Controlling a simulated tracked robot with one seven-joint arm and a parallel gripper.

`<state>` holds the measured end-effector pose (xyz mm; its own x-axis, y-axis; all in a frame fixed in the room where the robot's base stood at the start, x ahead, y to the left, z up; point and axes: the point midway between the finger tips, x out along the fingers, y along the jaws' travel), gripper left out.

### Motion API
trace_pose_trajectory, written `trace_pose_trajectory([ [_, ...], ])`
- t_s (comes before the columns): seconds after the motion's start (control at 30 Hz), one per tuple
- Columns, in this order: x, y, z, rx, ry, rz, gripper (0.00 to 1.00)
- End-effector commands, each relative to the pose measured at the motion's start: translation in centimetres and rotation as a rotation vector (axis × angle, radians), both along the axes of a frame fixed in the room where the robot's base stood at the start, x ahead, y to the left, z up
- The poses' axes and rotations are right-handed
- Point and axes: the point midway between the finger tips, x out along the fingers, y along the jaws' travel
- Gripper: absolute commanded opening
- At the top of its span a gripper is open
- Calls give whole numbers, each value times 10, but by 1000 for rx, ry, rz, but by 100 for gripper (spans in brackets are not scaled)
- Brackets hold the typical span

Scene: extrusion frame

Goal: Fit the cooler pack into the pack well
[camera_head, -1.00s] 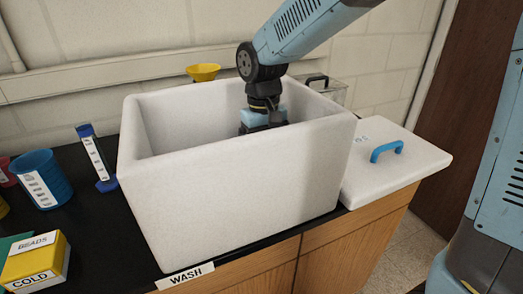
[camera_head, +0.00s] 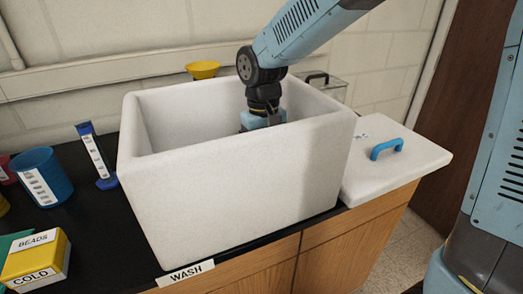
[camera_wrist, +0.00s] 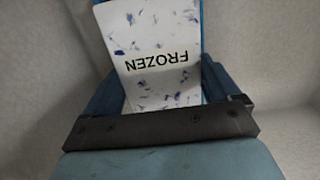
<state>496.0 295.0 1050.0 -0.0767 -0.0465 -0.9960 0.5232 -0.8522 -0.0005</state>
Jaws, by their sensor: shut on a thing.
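The cooler pack (camera_wrist: 158,65) shows in the wrist view as a white face with blue flecks and the upside-down word FROZEN. My gripper (camera_head: 263,121) is down inside the white foam box (camera_head: 235,190), with its fingertips hidden behind the near wall in the head view. In the wrist view my gripper (camera_wrist: 160,125) is shut on the pack, which reaches away beyond the dark bar. Blue surfaces flank the pack; I cannot tell what they belong to. The pack well cannot be made out, nor whether the pack touches it.
The box's pale walls rise around my gripper. The lid (camera_head: 395,165) with a blue handle lies to the right. A blue cup (camera_head: 42,178), a blue-capped cylinder (camera_head: 97,155) and a yellow BEADS COLD box (camera_head: 35,262) stand left. A yellow funnel (camera_head: 203,70) is behind.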

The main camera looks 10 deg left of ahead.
Motion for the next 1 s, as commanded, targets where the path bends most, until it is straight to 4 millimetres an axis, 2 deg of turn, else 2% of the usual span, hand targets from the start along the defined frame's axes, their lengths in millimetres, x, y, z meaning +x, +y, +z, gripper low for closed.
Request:
trace_pose_trajectory([
  [0.5, 0, 0, -10, 0, 0, 0, 38],
  [0.53, 0, 0, -10, 0, 0, 0, 92],
  [0.63, 0, 0, -10, 0, 0, 0, 100],
  [0.87, 0, 0, -9, 0, 0, 0, 100],
  [1.0, 1, 1, 0, 1, -2, 0, 100],
])
